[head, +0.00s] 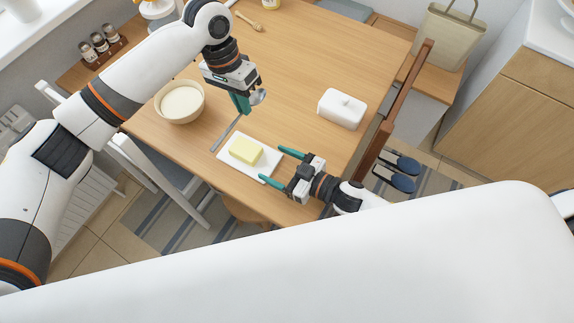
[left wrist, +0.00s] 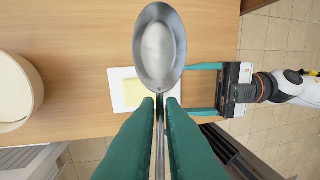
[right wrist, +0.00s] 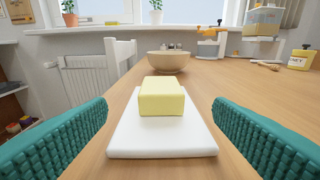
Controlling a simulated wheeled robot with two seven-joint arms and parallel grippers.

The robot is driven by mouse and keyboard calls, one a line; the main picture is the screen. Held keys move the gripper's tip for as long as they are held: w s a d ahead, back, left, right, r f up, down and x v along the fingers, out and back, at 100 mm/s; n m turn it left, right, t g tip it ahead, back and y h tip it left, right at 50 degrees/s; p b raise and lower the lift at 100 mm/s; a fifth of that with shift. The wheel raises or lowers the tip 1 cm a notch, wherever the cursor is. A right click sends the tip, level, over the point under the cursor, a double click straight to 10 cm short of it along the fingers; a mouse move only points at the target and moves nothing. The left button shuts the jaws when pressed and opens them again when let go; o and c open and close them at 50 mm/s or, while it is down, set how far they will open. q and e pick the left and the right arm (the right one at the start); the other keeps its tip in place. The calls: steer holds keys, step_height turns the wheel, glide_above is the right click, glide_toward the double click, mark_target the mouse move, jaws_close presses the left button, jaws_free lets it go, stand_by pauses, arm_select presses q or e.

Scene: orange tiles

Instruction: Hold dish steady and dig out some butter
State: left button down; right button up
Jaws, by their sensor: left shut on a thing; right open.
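A yellow block of butter (head: 245,151) sits on a flat white dish (head: 228,157) near the table's front edge. The butter (right wrist: 161,97) and dish (right wrist: 160,140) also show straight ahead in the right wrist view. My left gripper (head: 241,104) is shut on the handle of a metal spoon (left wrist: 158,50) and holds it above the table, behind the dish. In the left wrist view the spoon's bowl partly overlaps the view of the dish (left wrist: 117,90). My right gripper (head: 271,164) is open at the dish's right end, one finger to each side, with no clear contact.
A white lidded cover (head: 342,110) stands on the table to the right. A beige bowl (head: 181,103) stands to the left. A honey dipper (head: 249,21) lies at the back. Chairs stand by the left and right table edges. The table's middle is clear.

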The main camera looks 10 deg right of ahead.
mark_target(248, 150)
steer(key=x, duration=0.9)
steer(key=shift+w+a, duration=0.15)
steer(key=shift+w, duration=0.05)
steer(key=c, duration=1.4)
stand_by(0.8)
